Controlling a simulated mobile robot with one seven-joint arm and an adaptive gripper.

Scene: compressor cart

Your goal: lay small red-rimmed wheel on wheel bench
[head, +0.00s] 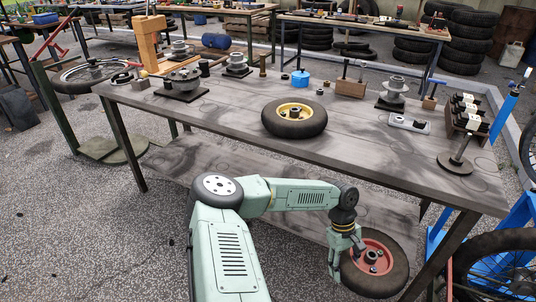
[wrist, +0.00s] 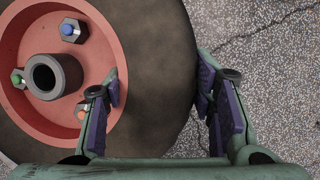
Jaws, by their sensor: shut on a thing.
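The small red-rimmed wheel (head: 384,268) has a black tyre and a red hub with nuts. In the head view it is at the lower right, in front of the wheel bench and below its top. My gripper (head: 347,258) is shut on the wheel's left side. In the wrist view the wheel (wrist: 150,60) fills the left half, with one finger inside the rim and the other outside the tyre; my gripper (wrist: 160,100) pinches the tyre between them. The wheel bench (head: 235,108) is a grey wooden table with a lower shelf.
A yellow-rimmed wheel (head: 294,118) lies on the bench's middle. Hubs, a blue pot (head: 300,78), a wooden block and a spindle stand (head: 457,163) stand along its back and right. Bare top shows at front left and front right. A blue frame (head: 440,240) stands at the right.

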